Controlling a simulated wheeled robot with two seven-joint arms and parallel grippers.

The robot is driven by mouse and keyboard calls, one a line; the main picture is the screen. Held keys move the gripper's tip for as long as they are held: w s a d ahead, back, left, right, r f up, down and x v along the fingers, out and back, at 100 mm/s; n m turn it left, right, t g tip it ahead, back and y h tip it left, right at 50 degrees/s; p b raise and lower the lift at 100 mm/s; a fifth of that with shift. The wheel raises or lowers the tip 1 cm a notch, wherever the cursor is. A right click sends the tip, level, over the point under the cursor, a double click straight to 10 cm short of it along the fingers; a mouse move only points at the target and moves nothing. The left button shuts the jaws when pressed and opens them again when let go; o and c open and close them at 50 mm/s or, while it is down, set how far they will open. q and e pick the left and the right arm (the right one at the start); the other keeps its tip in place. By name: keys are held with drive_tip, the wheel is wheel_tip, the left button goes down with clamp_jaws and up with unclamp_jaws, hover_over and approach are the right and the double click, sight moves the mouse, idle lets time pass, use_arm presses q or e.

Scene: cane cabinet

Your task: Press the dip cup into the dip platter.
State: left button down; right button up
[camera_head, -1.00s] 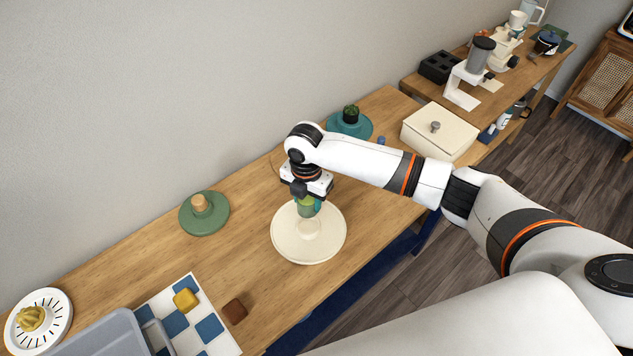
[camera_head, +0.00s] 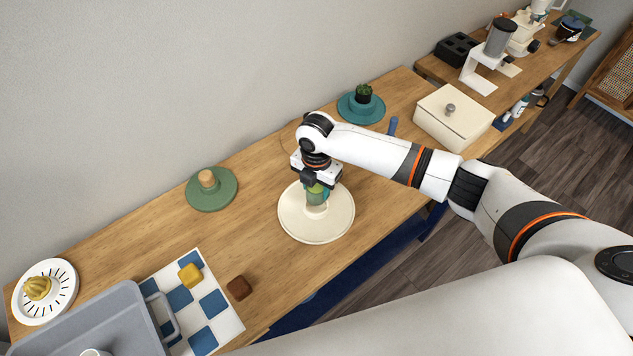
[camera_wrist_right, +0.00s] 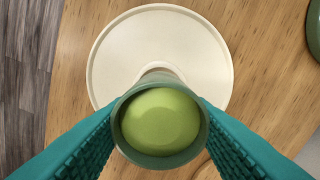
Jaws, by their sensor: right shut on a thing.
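The dip cup (camera_wrist_right: 161,122) is a small green cup with light green dip inside. My right gripper (camera_head: 317,193) is shut on it, with one teal finger on each side in the wrist view. The dip platter (camera_head: 335,226) is a round cream plate on the wooden table, and it also shows in the wrist view (camera_wrist_right: 115,62). In the head view the cup (camera_head: 316,197) is upright over the platter's middle. A pale raised ring shows just under the cup. I cannot tell whether the cup touches it. My left gripper is not in view.
A green round lid (camera_head: 212,193) lies left of the platter. A cream box (camera_head: 455,118) and a teal dish with a plant (camera_head: 347,108) stand to the right. A grey tray (camera_head: 110,325), checkered mat (camera_head: 213,303) and brown block (camera_head: 239,288) are at the front left.

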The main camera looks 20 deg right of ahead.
sight(316, 197)
drive_tip(key=shift+f+b, duration=0.4)
drive_tip(key=shift+f, duration=0.55)
drive_tip(key=shift+p, duration=0.7)
idle(0.9)
drive_tip(key=shift+f+b, duration=1)
drive_tip(key=shift+f, duration=0.65)
drive_tip(key=o, duration=1.1)
drive_tip(key=shift+r, duration=0.15)
wheel_tip(316, 197, up, 12)
drive_tip(key=shift+f+b, duration=0.1)
drive_tip(key=shift+b, duration=0.9)
